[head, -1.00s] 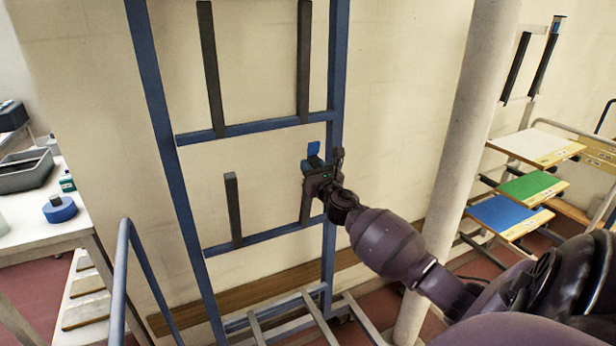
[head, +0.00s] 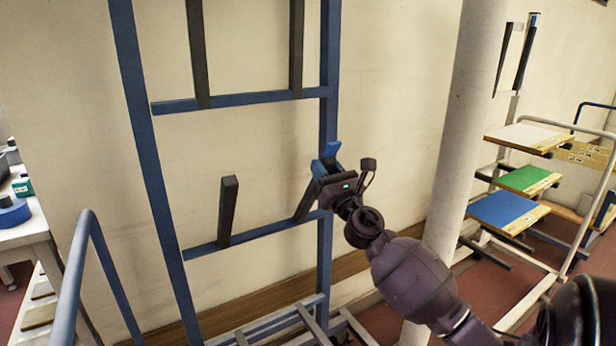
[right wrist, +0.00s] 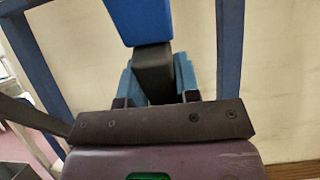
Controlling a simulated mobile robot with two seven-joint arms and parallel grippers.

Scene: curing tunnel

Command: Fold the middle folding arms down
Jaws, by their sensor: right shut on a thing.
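The blue rack (head: 146,150) stands in front of me with dark folding arms on its crossbars. On the middle crossbar (head: 255,235), the left folding arm (head: 228,208) stands up, tipped a little out of upright. The right folding arm (head: 303,207) leans toward the right, its upper part hidden by my right gripper (head: 322,172). My right gripper is shut on that arm; in the right wrist view the dark arm (right wrist: 154,72) sits between the blue fingers. A blue piece shows beyond it. My left gripper is not in view.
The upper arms (head: 197,50) stand upright above. A pale pillar (head: 462,130) is right of the rack. A trolley with white, green and blue boards (head: 508,212) stands farther right. A blue rail (head: 75,265) and a table (head: 25,232) are at left.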

